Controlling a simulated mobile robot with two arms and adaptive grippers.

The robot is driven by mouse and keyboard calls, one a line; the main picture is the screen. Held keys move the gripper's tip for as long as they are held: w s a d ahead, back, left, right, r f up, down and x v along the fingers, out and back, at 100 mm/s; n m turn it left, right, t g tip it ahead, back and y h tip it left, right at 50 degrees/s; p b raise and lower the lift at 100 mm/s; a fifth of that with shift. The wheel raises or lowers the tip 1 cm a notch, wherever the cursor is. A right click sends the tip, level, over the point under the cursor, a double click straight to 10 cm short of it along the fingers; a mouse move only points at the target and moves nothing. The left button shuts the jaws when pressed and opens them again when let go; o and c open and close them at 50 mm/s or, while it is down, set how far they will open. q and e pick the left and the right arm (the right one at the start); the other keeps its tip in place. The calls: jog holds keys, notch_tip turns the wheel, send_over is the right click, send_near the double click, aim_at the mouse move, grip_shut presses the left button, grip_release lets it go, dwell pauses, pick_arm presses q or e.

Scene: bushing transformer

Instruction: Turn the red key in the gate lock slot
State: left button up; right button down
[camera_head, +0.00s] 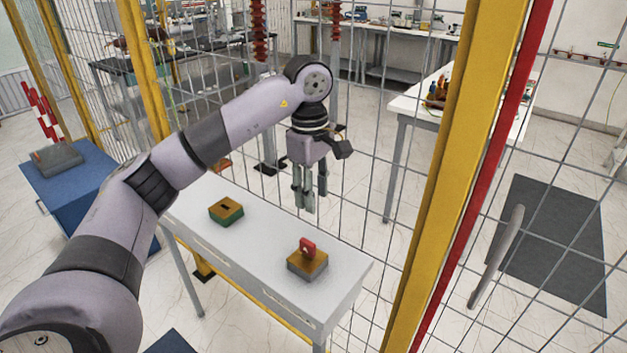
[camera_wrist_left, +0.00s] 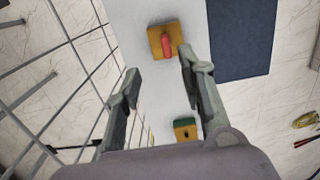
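The red key (camera_head: 307,246) stands upright in a lock block (camera_head: 307,264) with a yellow-brown top and grey base, near the right end of the white table. In the left wrist view the red key (camera_wrist_left: 168,44) and its block (camera_wrist_left: 154,42) show at the top, beyond my fingertips. My left gripper (camera_head: 305,200) points down above the table's far edge, behind the key and apart from it. In the left wrist view my left gripper (camera_wrist_left: 158,65) has its fingers spread with nothing between them. My right gripper is not in view.
A second block (camera_head: 226,211) with a slot and green base sits on the table (camera_head: 255,235), left of the key; no key shows in it. A wire fence with a yellow post (camera_head: 455,170) stands behind and right. A blue table (camera_head: 70,190) is at left.

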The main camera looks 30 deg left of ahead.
aim_at(307, 241)
pick_arm(q)
jog(key=shift+y, duration=0.3)
jog(key=f+p, duration=0.1)
jog(key=f, duration=0.4)
jog(key=a+f+p, duration=0.1)
jog(key=f+p, duration=0.1)
jog(key=f, duration=0.3)
jog(key=f+p, duration=0.1)
jog(key=f, duration=0.4)
jog(key=shift+s+a+f+p, duration=0.2)
jog(key=shift+a+p, duration=0.05)
jog(key=shift+p, duration=0.05)
jog(key=shift+f, duration=0.65)
jog(key=shift+c, duration=0.3)
grip_shut()
